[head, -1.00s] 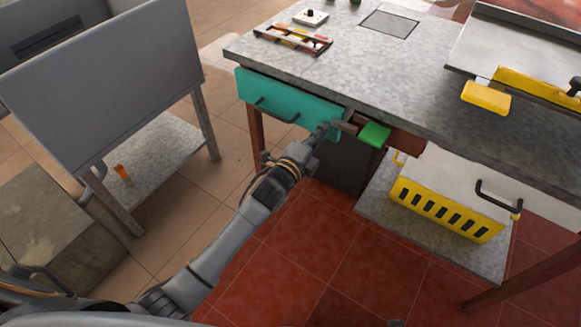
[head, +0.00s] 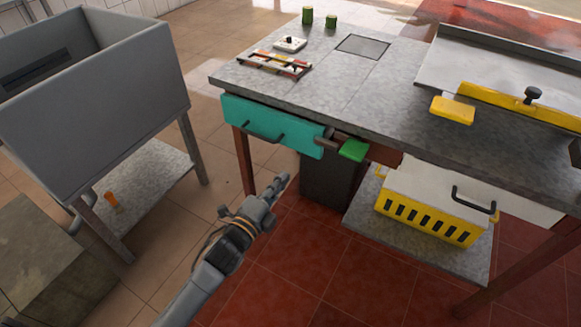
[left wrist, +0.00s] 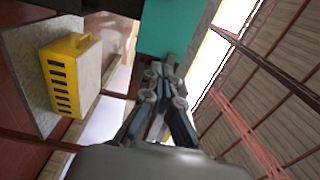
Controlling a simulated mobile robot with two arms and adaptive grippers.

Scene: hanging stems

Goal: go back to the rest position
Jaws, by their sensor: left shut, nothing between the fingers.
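My left gripper (head: 282,183) is shut and empty in the head view. It is in the open air in front of the table, below the teal drawer (head: 265,126) and apart from it. In the left wrist view the shut fingers (left wrist: 160,75) point toward the teal drawer front (left wrist: 170,28). A green block (head: 353,150) on a bracket sticks out from the table edge beside the drawer. My right gripper is in neither view.
The grey-topped table (head: 300,100) holds a tool rack (head: 274,65) and a yellow-edged metal tray. A yellow crate (head: 430,215) sits on the lower shelf, with a dark bin (head: 330,182) beside it. A grey sink-like stand (head: 100,100) is at left. Red floor is clear in front.

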